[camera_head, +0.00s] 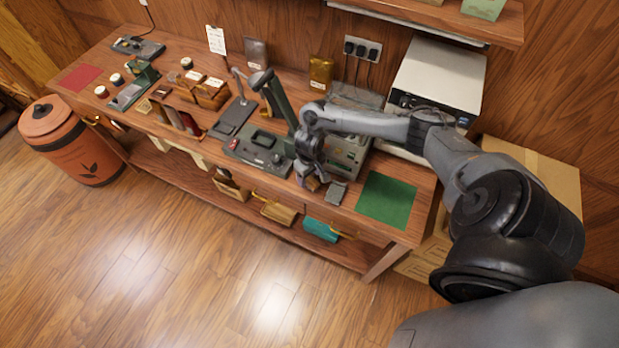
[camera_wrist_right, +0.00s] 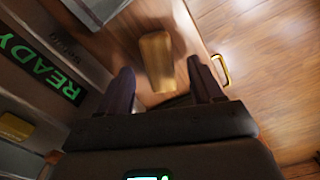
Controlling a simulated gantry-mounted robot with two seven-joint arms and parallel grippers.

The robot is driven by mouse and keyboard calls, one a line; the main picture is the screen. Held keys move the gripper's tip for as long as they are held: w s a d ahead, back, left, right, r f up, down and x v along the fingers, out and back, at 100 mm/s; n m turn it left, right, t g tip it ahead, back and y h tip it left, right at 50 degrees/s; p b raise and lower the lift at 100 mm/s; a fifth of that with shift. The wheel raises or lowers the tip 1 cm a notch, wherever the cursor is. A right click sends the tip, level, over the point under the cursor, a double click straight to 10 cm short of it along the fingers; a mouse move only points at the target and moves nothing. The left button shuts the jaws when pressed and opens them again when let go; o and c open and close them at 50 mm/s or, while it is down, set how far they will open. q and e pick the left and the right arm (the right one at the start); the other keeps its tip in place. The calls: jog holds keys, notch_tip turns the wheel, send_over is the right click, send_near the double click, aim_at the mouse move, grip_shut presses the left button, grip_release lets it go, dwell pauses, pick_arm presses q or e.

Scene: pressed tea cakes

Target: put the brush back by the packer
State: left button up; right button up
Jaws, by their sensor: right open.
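The brush (camera_wrist_right: 157,60) shows in the right wrist view as a light wooden block-like piece on the bench top, between and just beyond my right fingers. In the head view, a small brown part of it (camera_head: 313,184) shows beside the gripper; the rest is hidden. My right gripper (camera_head: 308,176) is open above the bench by the packer; its two dark fingers also show in the wrist view (camera_wrist_right: 163,88). I cannot tell whether they touch the brush. The packer (camera_head: 346,152) is a grey-green machine behind the gripper; its READY display (camera_wrist_right: 42,68) is lit. My left gripper is not in view.
A small grey block (camera_head: 337,193) lies right of the gripper, then a green mat (camera_head: 386,201). A control box (camera_head: 259,148) stands to the left. The bench's front edge is close, with brass-handled drawers below. A white-topped machine (camera_head: 440,75) stands behind right.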

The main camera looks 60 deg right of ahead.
aim_at(309, 179)
notch_tip(309, 179, up, 9)
jog(key=p, duration=0.2)
jog(key=w+a+f+n+t+y, duration=0.15)
jog(key=a+n+t, duration=0.5)
jog(key=a, duration=2.05)
jog(key=s+d+r+g, duration=0.1)
jog(key=s+r, duration=0.2)
jog(key=s, duration=0.4)
jog(key=s+d+r+g+h, duration=0.1)
jog(key=s+r+g, duration=0.1)
jog(key=s+r, duration=0.2)
jog(key=s, duration=0.3)
jog(key=shift+r+m, duration=0.15)
jog(key=shift+m, duration=0.2)
jog(key=shift+d+r, duration=0.1)
